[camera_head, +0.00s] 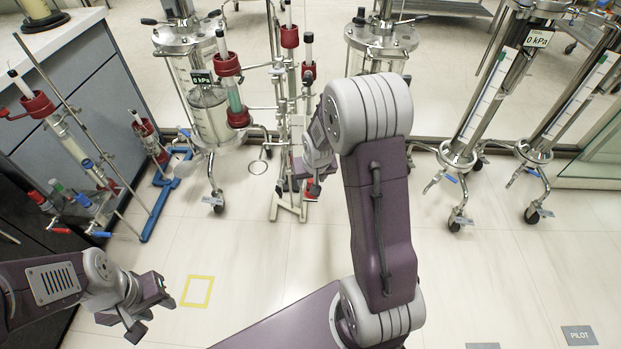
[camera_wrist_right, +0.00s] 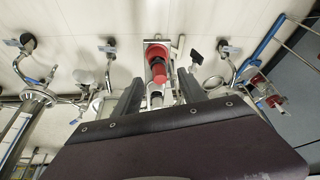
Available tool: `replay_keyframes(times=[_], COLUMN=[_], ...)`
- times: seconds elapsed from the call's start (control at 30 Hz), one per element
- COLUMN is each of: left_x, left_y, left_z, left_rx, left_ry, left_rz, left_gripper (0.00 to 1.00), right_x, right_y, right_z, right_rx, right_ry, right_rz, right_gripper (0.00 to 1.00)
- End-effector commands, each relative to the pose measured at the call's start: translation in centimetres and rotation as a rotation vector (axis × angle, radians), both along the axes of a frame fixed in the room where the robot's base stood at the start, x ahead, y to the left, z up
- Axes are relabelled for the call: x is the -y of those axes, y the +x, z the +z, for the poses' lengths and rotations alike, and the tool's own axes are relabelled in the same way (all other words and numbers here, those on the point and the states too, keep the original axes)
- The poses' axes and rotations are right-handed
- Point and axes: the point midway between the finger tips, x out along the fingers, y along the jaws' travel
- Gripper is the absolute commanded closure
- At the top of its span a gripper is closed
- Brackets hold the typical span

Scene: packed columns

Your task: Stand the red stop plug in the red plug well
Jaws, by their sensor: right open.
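My right gripper (camera_head: 314,188) is low in front of the central metal stand. In the right wrist view its two dark fingers (camera_wrist_right: 160,92) are apart and open. Between and beyond them is a red fitting (camera_wrist_right: 157,68) with a round red rim and a pale lower part. I cannot tell whether this is the red stop plug or the red plug well, or whether the fingers touch it. In the head view only a bit of red (camera_head: 312,192) shows at the gripper. My left gripper (camera_head: 150,308) is open and empty above the floor at lower left.
The central stand carries several red fittings (camera_head: 289,37). A glass column with red ends (camera_head: 234,92) is left of it. Wheeled steel columns (camera_head: 458,152) stand at right. A blue-based stand (camera_head: 160,195) is at left by a grey cabinet (camera_head: 75,75).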

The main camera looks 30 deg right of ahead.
Motion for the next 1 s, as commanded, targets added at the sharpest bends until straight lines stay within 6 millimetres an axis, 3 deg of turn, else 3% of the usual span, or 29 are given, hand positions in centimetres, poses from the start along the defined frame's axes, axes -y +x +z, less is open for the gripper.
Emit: replay_keyframes(times=[0.03, 0.1, 0.3, 1.0], left_x=[0.0, 0.0, 0.0, 0.0], left_y=[0.0, 0.0, 0.0, 0.0], left_z=[1.2, 1.8, 2.8, 2.8], left_rx=[0.000, 0.000, 0.000, 0.000], left_ry=[0.000, 0.000, 0.000, 0.000], left_rz=[0.000, 0.000, 0.000, 0.000], left_gripper=[0.64, 0.64, 0.64, 0.64], right_x=[-0.1, -0.3, -0.7, -0.7], right_y=[-0.4, -1.0, -2.2, -2.5], right_z=[1.9, 3.4, 6.1, 6.4], right_rx=[0.004, 0.003, 0.002, 0.000], right_ry=[-0.002, -0.001, 0.000, 0.000], right_rz=[0.001, 0.001, -0.001, 0.000], right_gripper=[0.51, 0.51, 0.51, 0.51])
